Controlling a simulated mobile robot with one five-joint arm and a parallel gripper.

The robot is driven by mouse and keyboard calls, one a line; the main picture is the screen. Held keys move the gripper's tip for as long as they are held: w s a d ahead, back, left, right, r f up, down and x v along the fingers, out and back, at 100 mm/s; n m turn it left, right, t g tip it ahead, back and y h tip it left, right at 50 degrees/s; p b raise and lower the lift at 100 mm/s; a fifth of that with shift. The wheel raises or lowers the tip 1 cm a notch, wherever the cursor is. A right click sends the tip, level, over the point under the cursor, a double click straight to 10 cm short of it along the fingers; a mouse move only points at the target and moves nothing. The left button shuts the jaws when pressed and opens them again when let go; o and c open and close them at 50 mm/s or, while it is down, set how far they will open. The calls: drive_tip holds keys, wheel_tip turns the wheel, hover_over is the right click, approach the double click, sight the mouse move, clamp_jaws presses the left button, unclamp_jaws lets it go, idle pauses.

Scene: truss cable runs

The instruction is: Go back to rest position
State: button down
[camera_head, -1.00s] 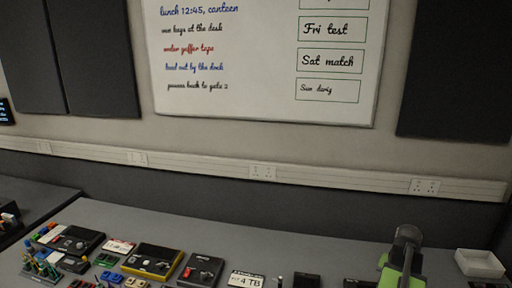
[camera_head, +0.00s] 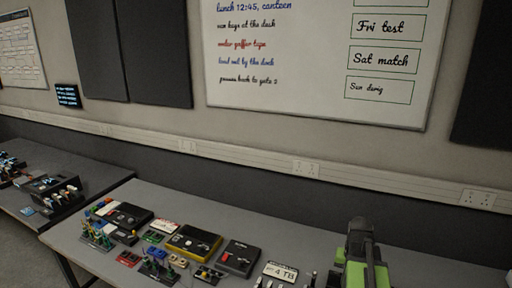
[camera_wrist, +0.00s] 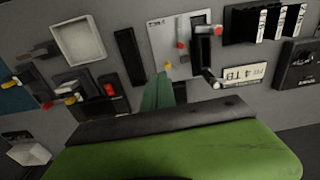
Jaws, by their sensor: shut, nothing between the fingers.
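My green and black arm (camera_head: 362,258) rises at the bottom right of the head view, in front of the grey desk. In the wrist view my gripper (camera_wrist: 163,78) shows as narrow green fingers, close together, beyond a wide green and black body. It is shut, with nothing held between the fingers. The fingertips point toward small devices on the desk, below a white card with a red knob (camera_wrist: 181,44). I cannot tell how far they are from the desk surface.
The grey desk (camera_head: 330,240) carries black boxes, a yellow-edged box (camera_head: 193,243), small coloured connectors and a "4 TB" label (camera_head: 280,272). In the wrist view a white tray (camera_wrist: 79,42) lies upper left. A second table (camera_head: 90,182) stands left. A whiteboard (camera_head: 318,60) hangs behind.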

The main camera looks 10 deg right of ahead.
drive_tip(key=w+a+n, duration=0.3)
drive_tip(key=a+n, duration=0.1)
drive_tip(key=a, duration=1.1)
drive_tip(key=w+a+n, duration=0.3)
drive_tip(key=a, duration=1.2)
wheel_tip(320, 180, down, 10)
drive_tip(key=s+b, duration=0.2)
drive_tip(key=b, duration=0.8)
drive_tip(key=shift+s+d, duration=0.2)
drive_tip(key=shift+d, duration=0.1)
